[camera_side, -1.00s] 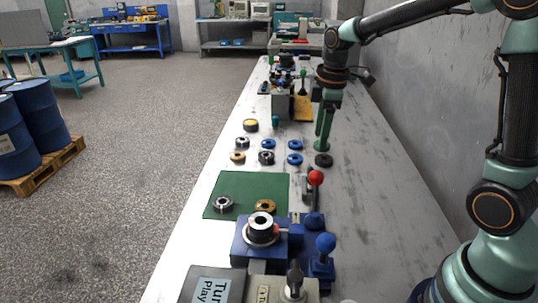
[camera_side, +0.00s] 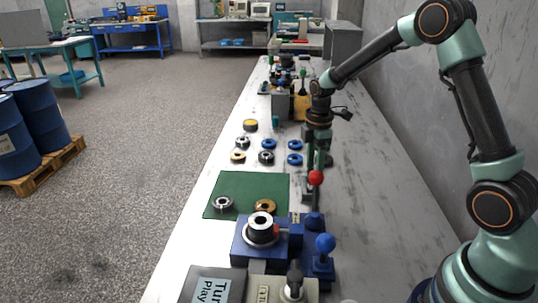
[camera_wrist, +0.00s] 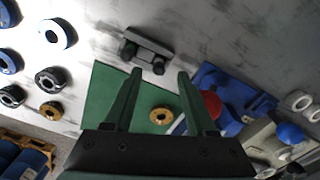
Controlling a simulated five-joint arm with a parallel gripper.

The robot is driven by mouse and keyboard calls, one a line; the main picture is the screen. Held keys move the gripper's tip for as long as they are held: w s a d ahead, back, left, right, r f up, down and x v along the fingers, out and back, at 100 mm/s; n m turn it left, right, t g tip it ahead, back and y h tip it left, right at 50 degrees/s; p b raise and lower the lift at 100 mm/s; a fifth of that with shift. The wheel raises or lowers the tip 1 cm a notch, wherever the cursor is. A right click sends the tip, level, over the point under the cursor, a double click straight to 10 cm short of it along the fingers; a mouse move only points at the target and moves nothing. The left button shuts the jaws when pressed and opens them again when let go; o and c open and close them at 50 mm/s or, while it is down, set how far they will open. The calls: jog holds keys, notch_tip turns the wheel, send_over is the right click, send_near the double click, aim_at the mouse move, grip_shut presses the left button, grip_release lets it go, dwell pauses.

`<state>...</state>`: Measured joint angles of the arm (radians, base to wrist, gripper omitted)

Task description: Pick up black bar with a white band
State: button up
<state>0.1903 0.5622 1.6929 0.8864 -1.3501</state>
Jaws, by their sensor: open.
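My gripper (camera_wrist: 160,73) is open, with nothing between its two green fingers. In the side view it (camera_side: 317,160) hangs above the bench just behind the red ball knob. A dark bar-like part (camera_wrist: 147,50) with two black stubs lies on the bench beyond the fingertips in the wrist view, apart from them. I see no white band on it and cannot tell whether it is the black bar. In the side view a grey-black part (camera_side: 307,192) beside the red knob is partly covered. No bar with a clear white band shows in either view.
A green mat (camera_side: 235,188) holds a silver ring (camera_side: 223,203) and a bronze ring (camera_side: 265,206). Several rings lie behind it. A blue fixture (camera_side: 245,247) and the upright red ball knob (camera_side: 316,177) stand close by. The bench's right side is clear.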

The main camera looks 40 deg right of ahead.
notch_tip(320, 180, down, 5)
jog(key=shift+w+a+r, duration=0.1)
jog(key=shift+a, duration=0.05)
grip_shut()
dwell(0.4)
notch_tip(320, 180, up, 20)
dwell(0.4)
jog(key=shift+r, duration=0.1)
jog(key=shift+r, duration=1.55)
